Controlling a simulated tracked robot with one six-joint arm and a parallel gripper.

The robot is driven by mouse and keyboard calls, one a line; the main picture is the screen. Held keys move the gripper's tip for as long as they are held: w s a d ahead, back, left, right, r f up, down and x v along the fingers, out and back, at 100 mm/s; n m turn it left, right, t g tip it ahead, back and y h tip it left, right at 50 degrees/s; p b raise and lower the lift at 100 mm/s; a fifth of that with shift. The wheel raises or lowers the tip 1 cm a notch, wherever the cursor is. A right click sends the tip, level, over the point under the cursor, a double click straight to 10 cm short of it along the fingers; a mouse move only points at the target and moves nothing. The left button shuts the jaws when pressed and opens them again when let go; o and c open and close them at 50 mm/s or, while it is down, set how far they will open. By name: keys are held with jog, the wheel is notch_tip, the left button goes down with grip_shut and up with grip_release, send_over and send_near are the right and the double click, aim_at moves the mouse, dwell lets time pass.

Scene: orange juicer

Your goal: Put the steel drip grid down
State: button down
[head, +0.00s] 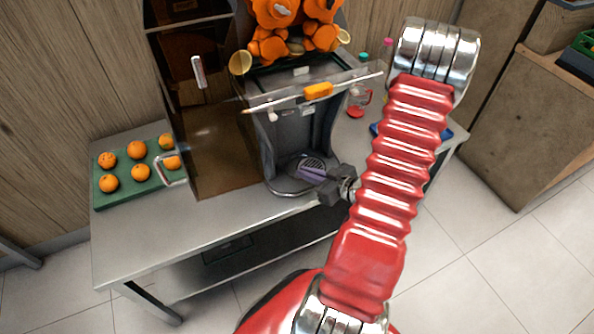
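The steel drip grid (313,163) shows as a small rounded, slotted piece low in the front bay of the juicer (283,140). It is just above or on the drip tray (287,187); I cannot tell whether it touches. My gripper (326,182) reaches in from the right at the tray's front edge, close to the grid. A flat purplish-grey piece (311,175) lies between the grid and the gripper; I cannot tell if it is part of either. The fingers are small and dark, and their closure on the grid is unclear.
The juicer stands on a steel table (190,232). A brown cabinet (222,150) is to its left, then a green tray (115,200) of several oranges. A red-tinted jug (357,101) stands behind right. The table's front left is clear.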

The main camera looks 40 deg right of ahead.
send_over(296, 178)
jog(key=shift+s+a, duration=0.15)
jog(key=shift+s, duration=0.25)
notch_tip(296, 178, down, 2)
jog(key=shift+w, duration=0.1)
jog(key=shift+f, duration=0.75)
notch_tip(296, 178, down, 2)
jog(key=shift+f, duration=0.15)
jog(key=shift+w+f, duration=0.2)
jog(key=shift+f, duration=0.4)
jog(key=c, duration=1.9)
grip_release()
jog(key=shift+f, duration=0.1)
jog(key=shift+c, duration=0.2)
